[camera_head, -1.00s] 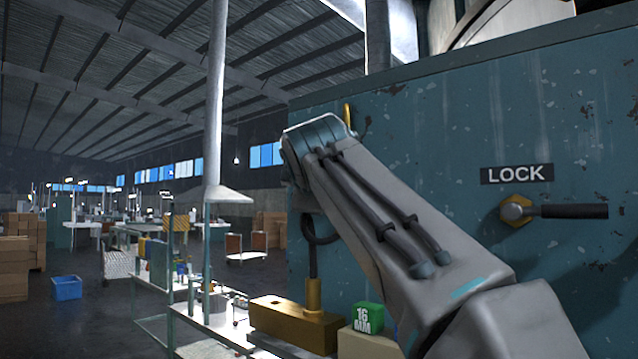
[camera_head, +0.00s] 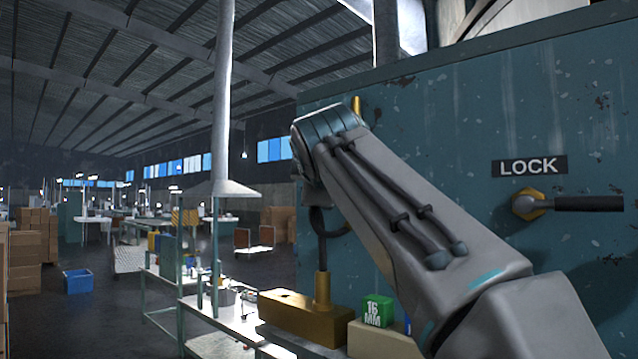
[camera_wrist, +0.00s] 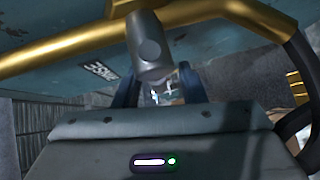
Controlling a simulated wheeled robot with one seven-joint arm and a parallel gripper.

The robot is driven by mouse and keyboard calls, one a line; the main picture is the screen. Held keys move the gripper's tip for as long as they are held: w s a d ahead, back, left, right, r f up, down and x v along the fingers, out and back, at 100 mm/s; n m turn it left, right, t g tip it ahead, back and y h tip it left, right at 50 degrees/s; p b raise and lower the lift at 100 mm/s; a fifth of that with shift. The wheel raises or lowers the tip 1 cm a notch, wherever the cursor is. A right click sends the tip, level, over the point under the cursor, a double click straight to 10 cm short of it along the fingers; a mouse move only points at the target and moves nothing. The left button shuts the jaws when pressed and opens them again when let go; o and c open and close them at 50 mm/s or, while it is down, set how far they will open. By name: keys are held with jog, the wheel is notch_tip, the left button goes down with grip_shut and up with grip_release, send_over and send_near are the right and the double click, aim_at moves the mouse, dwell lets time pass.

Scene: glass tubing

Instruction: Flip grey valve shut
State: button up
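In the wrist view, a grey valve (camera_wrist: 150,45) with a rounded, cylindrical body sits at the top centre, on a gold pipe (camera_wrist: 60,50) that crosses the picture. My gripper (camera_wrist: 157,85) is below it in the picture. Its two dark blue fingers are apart, one at each side of the grey part's lower end. I cannot tell whether either finger touches it. In the head view, my arm hides both the gripper and the grey valve.
A teal panel (camera_head: 440,130) fills the right side. It carries a LOCK label (camera_head: 529,167) above a black lever (camera_head: 588,203) on a gold nut. A brass block (camera_head: 300,316) and a green 16 MM cube (camera_head: 378,311) stand near the arm. Open floor lies left.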

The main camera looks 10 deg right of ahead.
jog(key=s+a+r+b, duration=0.1)
jog(key=s+r+b, duration=0.1)
jog(key=s, duration=1.1)
jog(key=shift+s+a+b, duration=0.15)
jog(key=shift+b, duration=0.4)
